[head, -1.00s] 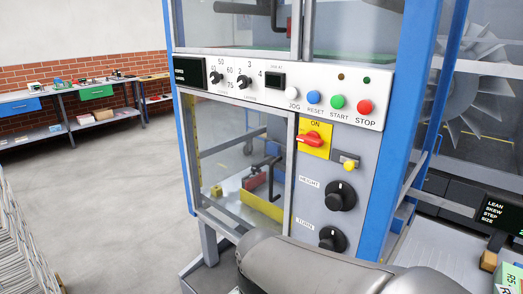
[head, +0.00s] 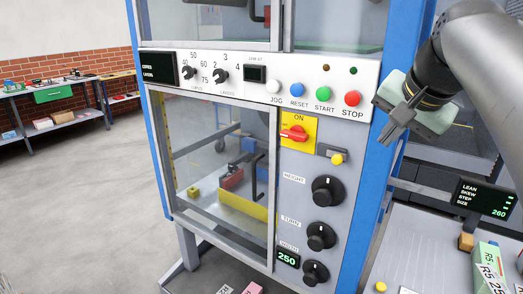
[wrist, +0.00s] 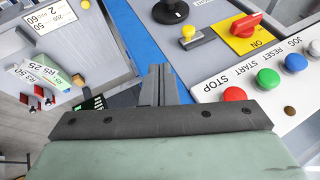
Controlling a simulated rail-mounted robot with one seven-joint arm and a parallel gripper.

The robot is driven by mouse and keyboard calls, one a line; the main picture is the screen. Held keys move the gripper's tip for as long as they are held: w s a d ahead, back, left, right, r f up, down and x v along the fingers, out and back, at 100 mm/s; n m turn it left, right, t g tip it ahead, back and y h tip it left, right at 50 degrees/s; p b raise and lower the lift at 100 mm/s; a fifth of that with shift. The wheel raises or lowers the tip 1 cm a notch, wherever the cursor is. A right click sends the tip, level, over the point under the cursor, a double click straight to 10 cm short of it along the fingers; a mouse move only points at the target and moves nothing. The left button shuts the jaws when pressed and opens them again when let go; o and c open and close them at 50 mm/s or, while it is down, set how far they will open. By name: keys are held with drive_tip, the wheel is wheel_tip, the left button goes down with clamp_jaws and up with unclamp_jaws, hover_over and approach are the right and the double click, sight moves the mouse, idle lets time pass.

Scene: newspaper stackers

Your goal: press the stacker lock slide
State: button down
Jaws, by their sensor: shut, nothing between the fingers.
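A small grey slide plate with a yellow knob (head: 336,158) is on the stacker's grey front panel, right of the red ON switch (head: 294,133) on its yellow plate. No label is readable on it. In the wrist view the yellow knob (wrist: 187,31) shows above and right of my fingertips, with the red switch (wrist: 245,24) beside it. My gripper (head: 392,128) is shut and empty, in front of the blue post right of the panel. It is apart from the knob, to its right and a little higher. In the wrist view my gripper's fingers (wrist: 157,80) point toward the blue post.
JOG, RESET, START and STOP (head: 352,98) buttons sit above the slide. Black HEIGHT (head: 327,190) and lower knobs are below it. A glazed door (head: 215,170) is left. A bench (head: 430,250) with a display (head: 484,197) and boxes is right.

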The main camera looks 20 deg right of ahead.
sight(334, 157)
drive_tip(key=shift+w+f+p, duration=0.7)
drive_tip(key=shift+w+f, duration=3.75)
drive_tip(key=shift+w, duration=0.15)
drive_tip(key=w+a, duration=0.2)
drive_tip(key=w, duration=0.1)
drive_tip(key=shift+w+a, duration=0.1)
drive_tip(key=shift+w, duration=0.05)
